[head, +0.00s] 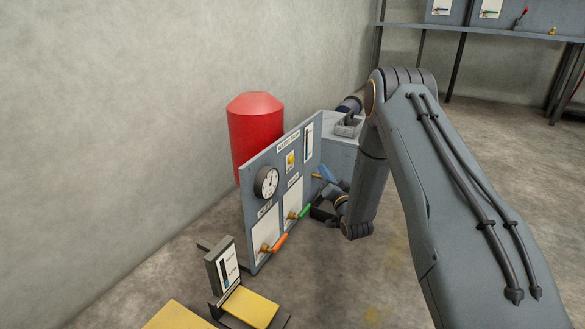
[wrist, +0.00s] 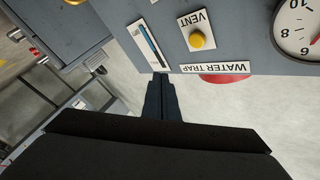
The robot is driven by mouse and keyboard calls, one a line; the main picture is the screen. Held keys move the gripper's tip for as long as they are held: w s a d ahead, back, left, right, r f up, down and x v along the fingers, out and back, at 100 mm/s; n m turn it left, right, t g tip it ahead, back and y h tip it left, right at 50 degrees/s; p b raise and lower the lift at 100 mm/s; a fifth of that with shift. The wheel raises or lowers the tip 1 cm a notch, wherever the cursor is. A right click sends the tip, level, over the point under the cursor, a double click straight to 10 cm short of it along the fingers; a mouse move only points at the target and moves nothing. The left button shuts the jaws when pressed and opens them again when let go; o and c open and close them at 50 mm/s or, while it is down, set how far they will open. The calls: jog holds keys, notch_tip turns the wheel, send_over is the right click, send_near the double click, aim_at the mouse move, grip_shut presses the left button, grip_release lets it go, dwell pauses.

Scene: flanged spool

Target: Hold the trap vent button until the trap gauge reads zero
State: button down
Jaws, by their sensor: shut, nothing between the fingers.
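The yellow vent button (wrist: 197,40) sits on a white plate marked VENT on the grey panel (wrist: 235,58), upside down in the wrist view. It also shows in the head view (head: 291,160). A narrow strip gauge (wrist: 149,44) with a blue column is beside it, next to the WATER TRAP label (wrist: 214,68); its reading is too small to tell. My gripper (wrist: 161,78) is shut and empty, its fingertips near the panel edge by the strip gauge, apart from the button. I cannot tell whether they touch the panel. In the head view the fingers are hard to make out.
A round dial (head: 267,182) and orange (head: 275,244), green (head: 304,212) and blue (head: 331,177) handles are on the panel. A red tank (head: 255,130) stands behind it. A small stand (head: 222,268) is in front.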

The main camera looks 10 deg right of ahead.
aim_at(291, 160)
dwell(0.3)
jog(key=w+a+b, duration=0.3)
jog(key=w+a, duration=0.2)
jog(key=a, duration=0.2)
dwell(0.4)
jog(key=shift+w+a, duration=0.2)
dwell(1.8)
jog(key=shift+w+a, duration=0.15)
jog(key=shift+a, duration=0.05)
jog(key=shift+w+a, duration=0.3)
jog(key=shift+a, duration=0.1)
dwell(0.9)
dwell(1.9)
jog(key=shift+s+d+p, duration=0.5)
jog(key=shift+s+d, duration=0.05)
jog(key=shift+d, duration=0.2)
